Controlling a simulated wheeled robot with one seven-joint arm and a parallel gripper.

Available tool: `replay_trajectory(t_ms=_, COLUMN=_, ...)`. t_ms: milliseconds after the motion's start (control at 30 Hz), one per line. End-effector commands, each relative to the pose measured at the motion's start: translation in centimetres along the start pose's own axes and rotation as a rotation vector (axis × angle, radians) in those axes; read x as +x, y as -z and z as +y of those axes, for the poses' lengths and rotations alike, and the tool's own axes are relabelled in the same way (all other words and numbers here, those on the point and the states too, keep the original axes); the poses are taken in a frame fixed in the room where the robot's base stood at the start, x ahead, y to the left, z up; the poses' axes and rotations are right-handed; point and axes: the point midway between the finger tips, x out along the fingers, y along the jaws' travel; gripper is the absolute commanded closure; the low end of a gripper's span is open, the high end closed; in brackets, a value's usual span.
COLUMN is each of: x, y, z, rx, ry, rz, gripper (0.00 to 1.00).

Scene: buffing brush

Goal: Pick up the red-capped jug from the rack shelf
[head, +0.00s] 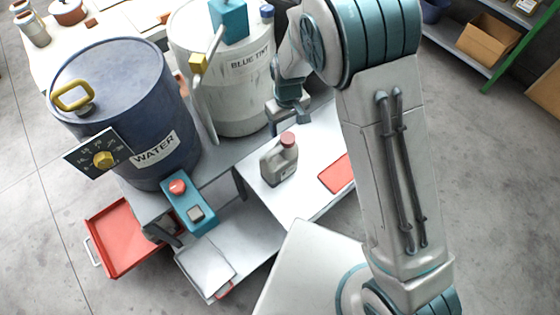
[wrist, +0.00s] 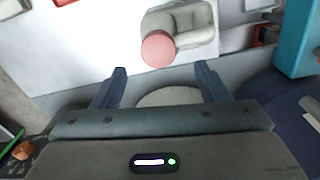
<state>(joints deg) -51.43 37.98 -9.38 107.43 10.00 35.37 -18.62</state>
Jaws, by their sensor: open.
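The red-capped jug (head: 279,160) is a grey jug with a handle and a dull red cap. It stands upright on a white shelf surface (head: 300,195) in the head view. In the wrist view the jug (wrist: 190,25) shows from above, its red cap (wrist: 158,49) just beyond and between my two fingertips. My gripper (head: 290,112) is near the jug, above and behind its cap in the head view, partly hidden by my arm. In the wrist view my gripper (wrist: 160,80) is open, with nothing between the fingers.
A blue WATER drum (head: 125,110) and a white BLUE TINT drum (head: 240,85) stand beside the shelf. A red flat item (head: 337,174) lies right of the jug. A teal control box (head: 188,203) and a red tray (head: 125,235) are at the lower left. Open floor lies at right.

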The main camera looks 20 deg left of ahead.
Motion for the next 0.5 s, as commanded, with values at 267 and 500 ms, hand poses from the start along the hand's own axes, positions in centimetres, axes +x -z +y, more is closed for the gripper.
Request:
replay_trajectory(t_ms=267, x=3.4, y=-0.4, z=0.2, rx=0.001, ry=-0.001, rz=-0.004, gripper=0.32)
replay_trajectory(t_ms=500, x=5.2, y=-0.3, z=0.2, rx=0.0, ry=0.0, rz=0.0, gripper=0.32)
